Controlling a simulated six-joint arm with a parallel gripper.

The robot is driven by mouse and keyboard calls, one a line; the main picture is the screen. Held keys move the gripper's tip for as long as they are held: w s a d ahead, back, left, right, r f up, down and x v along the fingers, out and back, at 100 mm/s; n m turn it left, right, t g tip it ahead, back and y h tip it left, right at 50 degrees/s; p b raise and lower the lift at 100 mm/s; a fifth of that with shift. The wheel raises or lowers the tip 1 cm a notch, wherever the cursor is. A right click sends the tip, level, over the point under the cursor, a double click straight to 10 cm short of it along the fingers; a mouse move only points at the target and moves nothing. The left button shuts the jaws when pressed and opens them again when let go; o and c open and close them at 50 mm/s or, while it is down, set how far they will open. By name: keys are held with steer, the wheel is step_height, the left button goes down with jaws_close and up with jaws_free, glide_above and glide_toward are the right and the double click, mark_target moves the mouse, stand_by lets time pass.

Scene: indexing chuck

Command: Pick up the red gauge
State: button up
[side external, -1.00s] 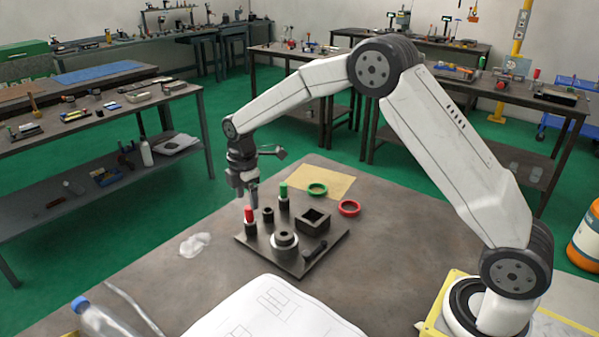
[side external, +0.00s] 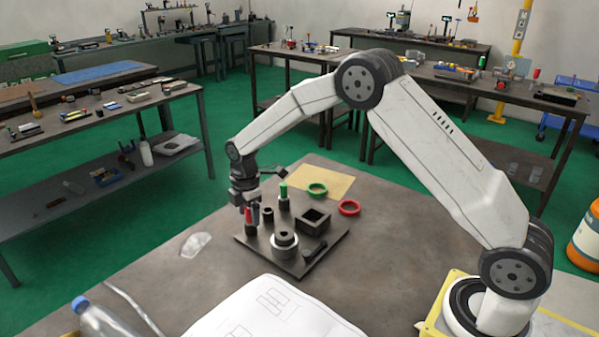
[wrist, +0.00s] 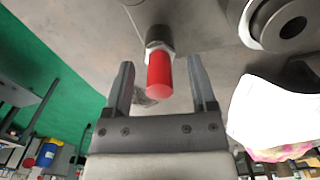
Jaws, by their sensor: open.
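The red gauge (side external: 248,214) stands upright in a dark holder at the left corner of the dark base plate (side external: 322,258). In the wrist view the red gauge (wrist: 159,75) shows its red cylinder with a metal collar below it. My gripper (side external: 251,212) is lowered over the gauge from above. In the wrist view my gripper (wrist: 161,85) is open, with one finger on each side of the red cylinder. Gaps show between the cylinder and both fingers.
A green-topped gauge (side external: 283,192) stands close by on the plate. A round chuck (side external: 284,243), a square block (side external: 311,219) and a small dark post (side external: 268,215) are also there. A green ring (side external: 317,189) and a red ring (side external: 349,208) lie behind. The bench's left front is mostly clear.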

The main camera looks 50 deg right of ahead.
jaws_close()
steer(key=shift+r, duration=0.25)
steer(key=shift+r, duration=0.2)
step_height(320, 180, up, 3)
steer(key=shift+s+f, duration=0.1)
steer(key=shift+f, duration=0.05)
steer(key=s+r, duration=0.9)
steer(key=s, duration=0.4)
steer(key=shift+s+r, duration=0.25)
steer(key=shift+s, duration=0.15)
